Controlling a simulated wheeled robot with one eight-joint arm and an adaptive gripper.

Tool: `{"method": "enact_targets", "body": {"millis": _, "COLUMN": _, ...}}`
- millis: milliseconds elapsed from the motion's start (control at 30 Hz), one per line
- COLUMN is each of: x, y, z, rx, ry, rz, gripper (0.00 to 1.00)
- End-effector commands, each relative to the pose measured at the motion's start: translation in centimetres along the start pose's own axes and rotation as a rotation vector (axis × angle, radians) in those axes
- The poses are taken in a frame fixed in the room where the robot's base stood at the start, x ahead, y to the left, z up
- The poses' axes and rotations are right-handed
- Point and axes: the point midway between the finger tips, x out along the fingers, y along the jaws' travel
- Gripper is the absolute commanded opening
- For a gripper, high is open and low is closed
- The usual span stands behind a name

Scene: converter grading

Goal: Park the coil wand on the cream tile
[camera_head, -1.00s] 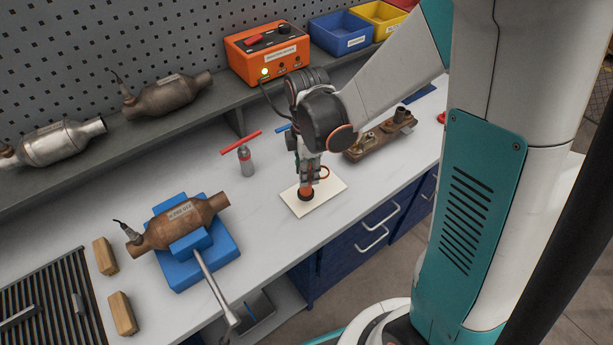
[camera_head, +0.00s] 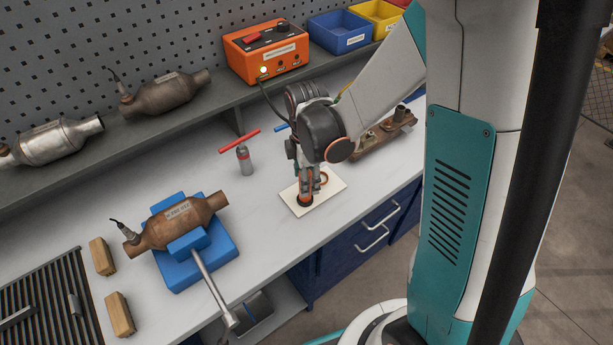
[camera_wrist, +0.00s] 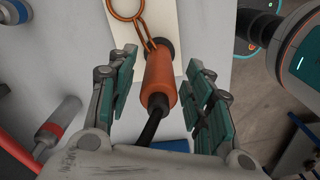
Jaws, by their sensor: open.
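The coil wand (camera_wrist: 160,78) has an orange handle, a dark end, a black cable and an orange ring (camera_wrist: 124,8). It stands on the cream tile (camera_head: 328,197), which lies on the white bench top. In the head view my gripper (camera_head: 309,184) is right above the tile and hides most of the wand. In the wrist view my gripper (camera_wrist: 158,98) is open, with one teal-padded finger on each side of the handle and gaps between. Whether the wand's end fully touches the tile is hard to tell.
An orange control box (camera_head: 267,52) sits on the shelf behind. A catalytic converter (camera_head: 177,222) rests in a blue stand (camera_head: 190,275). The bench front edge is close.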

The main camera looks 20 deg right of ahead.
Motion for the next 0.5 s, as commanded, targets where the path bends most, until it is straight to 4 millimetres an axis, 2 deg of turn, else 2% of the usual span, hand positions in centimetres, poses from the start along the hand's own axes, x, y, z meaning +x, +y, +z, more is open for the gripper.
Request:
{"method": "enact_targets", "body": {"millis": 167, "x": -0.5, "y": 0.0, "z": 0.0, "rx": 0.0, "ry": 0.0, "rz": 0.0, "gripper": 0.47}}
{"method": "enact_targets", "body": {"millis": 233, "x": -1.3, "y": 0.0, "z": 0.0, "rx": 0.0, "ry": 0.0, "rz": 0.0, "gripper": 0.47}}
{"method": "enact_targets", "body": {"millis": 500, "x": -6.8, "y": -0.1, "z": 0.0, "rx": 0.0, "ry": 0.0, "rz": 0.0, "gripper": 0.47}}
